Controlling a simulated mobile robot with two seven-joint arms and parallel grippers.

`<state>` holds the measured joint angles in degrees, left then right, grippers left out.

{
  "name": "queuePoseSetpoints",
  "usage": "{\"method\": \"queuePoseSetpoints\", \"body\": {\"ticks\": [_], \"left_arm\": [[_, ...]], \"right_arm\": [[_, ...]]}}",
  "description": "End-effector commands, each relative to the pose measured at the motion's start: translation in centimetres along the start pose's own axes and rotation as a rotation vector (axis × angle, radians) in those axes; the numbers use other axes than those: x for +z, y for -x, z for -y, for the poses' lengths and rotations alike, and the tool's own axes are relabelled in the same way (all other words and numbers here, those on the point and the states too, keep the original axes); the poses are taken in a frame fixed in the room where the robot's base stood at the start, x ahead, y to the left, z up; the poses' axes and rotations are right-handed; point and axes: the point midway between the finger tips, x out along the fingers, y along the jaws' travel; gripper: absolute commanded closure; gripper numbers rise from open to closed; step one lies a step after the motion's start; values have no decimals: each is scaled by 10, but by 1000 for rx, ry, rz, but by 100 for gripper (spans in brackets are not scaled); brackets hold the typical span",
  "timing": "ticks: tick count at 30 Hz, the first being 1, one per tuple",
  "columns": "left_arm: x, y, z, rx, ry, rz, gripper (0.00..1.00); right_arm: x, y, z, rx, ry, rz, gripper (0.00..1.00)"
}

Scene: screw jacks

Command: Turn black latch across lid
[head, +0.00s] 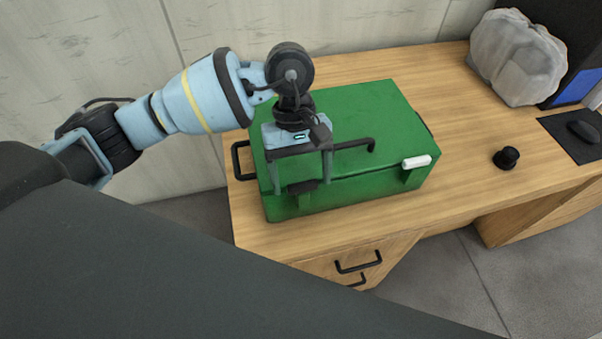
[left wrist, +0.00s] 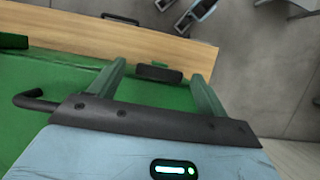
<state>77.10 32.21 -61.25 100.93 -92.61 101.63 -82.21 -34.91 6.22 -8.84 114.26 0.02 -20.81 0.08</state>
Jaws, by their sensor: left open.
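A green box (head: 365,110) with a closed lid stands on the wooden desk. The black latch (head: 302,187) is on its front side near the left corner, lying along the front edge. It also shows in the left wrist view (left wrist: 158,73). My left gripper (head: 302,186) is open, pointing down at the box's front left, with one finger on either side of the black latch. Gaps show between the latch and the fingers in the left wrist view; whether the fingertips touch the box is unclear. A white latch (head: 417,162) sits at the front right. My right gripper is out of view.
A black lid handle (head: 355,145) is just right of my gripper, partly hidden by it. A black side handle (head: 238,162) juts from the box's left. A black knob-like object (head: 506,158), a mouse (head: 584,131) and a grey bag (head: 518,58) are to the right.

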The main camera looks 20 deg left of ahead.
Motion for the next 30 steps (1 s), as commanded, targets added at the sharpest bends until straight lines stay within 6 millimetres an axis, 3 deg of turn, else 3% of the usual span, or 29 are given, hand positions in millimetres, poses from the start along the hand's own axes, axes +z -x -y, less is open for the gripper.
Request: {"method": "queuePoseSetpoints", "body": {"ticks": [10,21,30], "left_arm": [[0,-5,0,1,-1,0,24],[0,-5,0,0,-1,0,68],[0,-5,0,17,39,0,68]], "right_arm": [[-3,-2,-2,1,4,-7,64],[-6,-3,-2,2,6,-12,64],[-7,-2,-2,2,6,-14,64]]}}
